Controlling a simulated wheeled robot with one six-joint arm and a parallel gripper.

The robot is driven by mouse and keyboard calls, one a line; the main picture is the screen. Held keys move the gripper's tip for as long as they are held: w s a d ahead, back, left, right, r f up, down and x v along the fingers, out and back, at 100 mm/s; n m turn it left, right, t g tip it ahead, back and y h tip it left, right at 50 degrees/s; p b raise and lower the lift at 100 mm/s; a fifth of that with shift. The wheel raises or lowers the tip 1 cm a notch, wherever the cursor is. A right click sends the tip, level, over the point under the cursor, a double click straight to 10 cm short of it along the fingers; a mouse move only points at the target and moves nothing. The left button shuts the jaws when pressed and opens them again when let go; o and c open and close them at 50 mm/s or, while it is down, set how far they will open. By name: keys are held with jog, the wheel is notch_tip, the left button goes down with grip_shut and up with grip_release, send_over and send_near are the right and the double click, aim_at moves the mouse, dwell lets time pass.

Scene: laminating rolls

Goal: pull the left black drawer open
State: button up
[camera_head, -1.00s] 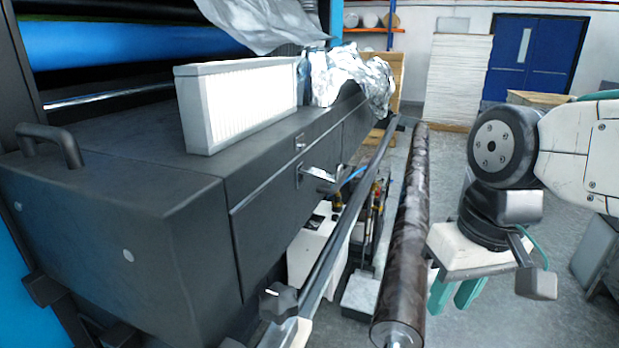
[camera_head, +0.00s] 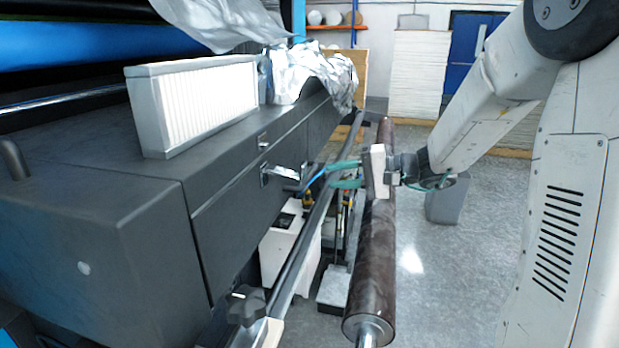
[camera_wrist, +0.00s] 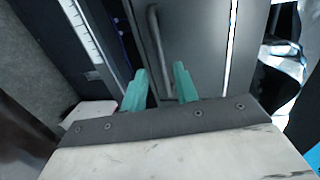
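The black drawer front (camera_head: 238,215) is on the near side of the dark machine in the head view. It looks closed, flush with the machine's face. Its metal handle (camera_head: 285,172) sticks out near the top right. My gripper (camera_head: 332,174) is to the right of the handle, with its green fingers pointing left toward it and a gap between. In the wrist view the bar handle (camera_wrist: 155,35) stands on a dark panel, ahead of and in line with the gap between my fingers (camera_wrist: 160,72). The fingers are spread and empty.
A long rail (camera_head: 325,205) and a dark brown roll (camera_head: 372,260) run along the machine's front, below my gripper. A black knob (camera_head: 245,305) sits at the rail's near end.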

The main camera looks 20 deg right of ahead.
aim_at(311, 177)
jog(key=x, duration=0.7)
jog(key=shift+w+a, duration=0.15)
jog(key=shift+w, duration=0.3)
grip_shut()
